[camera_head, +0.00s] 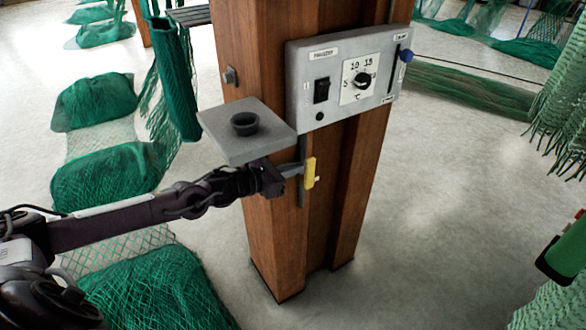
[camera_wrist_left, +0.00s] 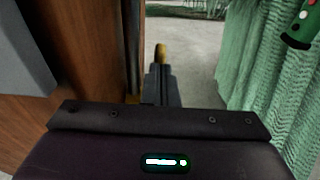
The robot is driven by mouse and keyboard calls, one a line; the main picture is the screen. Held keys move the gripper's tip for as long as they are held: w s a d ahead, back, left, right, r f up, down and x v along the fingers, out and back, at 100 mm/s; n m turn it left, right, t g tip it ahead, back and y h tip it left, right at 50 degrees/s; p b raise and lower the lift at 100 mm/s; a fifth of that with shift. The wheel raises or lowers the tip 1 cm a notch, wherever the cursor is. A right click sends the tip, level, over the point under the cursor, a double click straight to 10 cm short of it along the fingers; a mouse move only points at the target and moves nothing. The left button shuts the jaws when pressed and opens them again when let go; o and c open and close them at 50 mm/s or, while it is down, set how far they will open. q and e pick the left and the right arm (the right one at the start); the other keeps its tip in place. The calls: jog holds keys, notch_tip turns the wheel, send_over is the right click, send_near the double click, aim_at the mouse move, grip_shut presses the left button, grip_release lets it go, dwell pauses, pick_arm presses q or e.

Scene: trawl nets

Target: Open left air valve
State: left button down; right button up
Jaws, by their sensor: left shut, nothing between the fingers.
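A yellow valve handle (camera_head: 310,172) stands roughly upright at a thin grey pipe on the wooden post (camera_head: 275,235), below the control box. My left gripper (camera_head: 292,170) reaches in from the left, below the grey plate, with its fingertips close to the handle. Its fingers are shut with nothing between them. In the left wrist view the shut fingers (camera_wrist_left: 160,85) point forward, and a yellow piece (camera_wrist_left: 161,52) shows just beyond their tips. I cannot tell whether they touch. The valve body is mostly hidden. My right gripper is not in view.
A grey control box (camera_head: 300,85) with a dial and switch is fixed to the post. A grey plate with a black cup (camera_head: 245,124) juts out above my left gripper. Green nets (camera_head: 105,175) lie at left. A green device (camera_head: 572,248) hangs at right. Floor right of the post is clear.

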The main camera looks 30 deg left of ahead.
pick_arm(q)
jog(key=v, duration=0.7)
jog(key=shift+s+a, duration=0.25)
jog(key=shift+s, duration=0.1)
